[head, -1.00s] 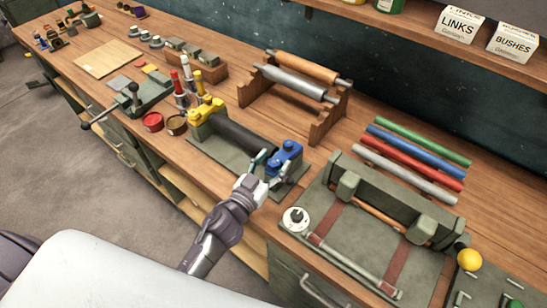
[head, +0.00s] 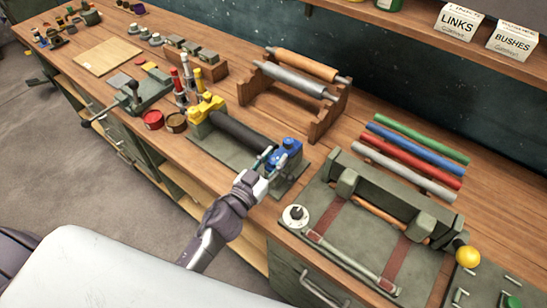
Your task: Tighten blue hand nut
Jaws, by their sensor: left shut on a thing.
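The blue end block (head: 286,156) with its rounded blue knobs stands at the right end of a dark roller (head: 240,132) on a green-grey base plate. A matching yellow block (head: 206,109) stands at the roller's left end. My left gripper (head: 264,161) reaches in from the front and is shut at the left front side of the blue block, on what looks like the blue hand nut. The fingers hide most of that nut, so its turn and seating cannot be told. My right gripper is not in view.
A wooden roller rack (head: 322,125) stands behind. Coloured rods (head: 416,144) lie at the right behind a green machine with a dial (head: 295,216) and yellow knob (head: 467,258). Red and brown tins (head: 153,120) and bottles stand left. The bench's front edge is close to my arm.

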